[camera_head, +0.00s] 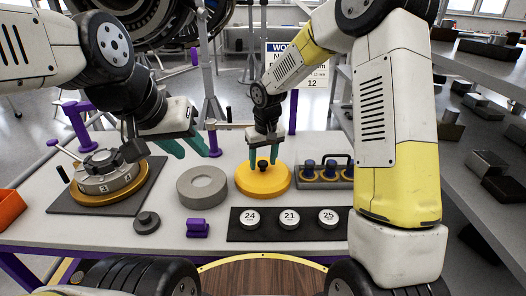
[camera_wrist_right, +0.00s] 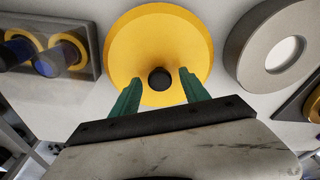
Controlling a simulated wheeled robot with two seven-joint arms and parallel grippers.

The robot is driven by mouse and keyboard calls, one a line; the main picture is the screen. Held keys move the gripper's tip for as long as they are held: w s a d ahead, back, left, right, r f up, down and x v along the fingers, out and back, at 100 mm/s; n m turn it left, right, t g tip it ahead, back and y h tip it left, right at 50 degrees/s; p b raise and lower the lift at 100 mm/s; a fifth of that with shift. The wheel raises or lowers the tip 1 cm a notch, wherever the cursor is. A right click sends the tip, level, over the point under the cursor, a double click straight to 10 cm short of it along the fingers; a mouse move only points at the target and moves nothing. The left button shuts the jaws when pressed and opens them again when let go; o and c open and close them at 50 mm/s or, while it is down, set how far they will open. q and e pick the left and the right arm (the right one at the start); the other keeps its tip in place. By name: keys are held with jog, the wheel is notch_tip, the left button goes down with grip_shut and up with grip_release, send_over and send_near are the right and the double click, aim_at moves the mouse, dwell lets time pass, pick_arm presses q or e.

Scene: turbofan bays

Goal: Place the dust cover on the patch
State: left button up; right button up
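The dust cover looks to be the yellow disc (camera_head: 263,181) with a black knob (camera_head: 263,165) on top. It lies flat on the table, and the right wrist view shows it too (camera_wrist_right: 150,40). My right gripper (camera_head: 263,155) is above it, pointing down. Its green fingers are apart on either side of the knob (camera_wrist_right: 159,80), with gaps showing, so it does not grip it. My left gripper (camera_head: 195,154) is open and empty above the table, left of the disc. I cannot tell which thing is the patch; a grey ring (camera_head: 202,198) lies left of the disc.
A round numbered fixture (camera_head: 108,184) stands on a dark mat at the left. A tray of blue-topped plugs (camera_head: 325,181) is right of the disc. A black strip with numbered discs (camera_head: 262,231), a purple block (camera_head: 198,228) and a dark knob piece (camera_head: 146,222) lie in front.

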aim_at(265, 174)
notch_tip(265, 174, up, 12)
jog(key=s, duration=0.2)
jog(key=s+d+r+m+t, duration=0.2)
jog(key=s+d+r, duration=0.6)
jog(key=s+d, duration=0.15)
jog(key=s+d+m+t, duration=0.1)
jog(key=s+d, duration=0.1)
jog(key=s, duration=0.4)
jog(key=s+d+m+t+y, duration=0.1)
jog(key=s+d, duration=0.1)
jog(key=s, duration=0.5)
jog(key=shift+s+d+r+t+y, duration=0.25)
jog(key=shift+d+r+t+y, duration=0.05)
jog(key=shift+r, duration=0.1)
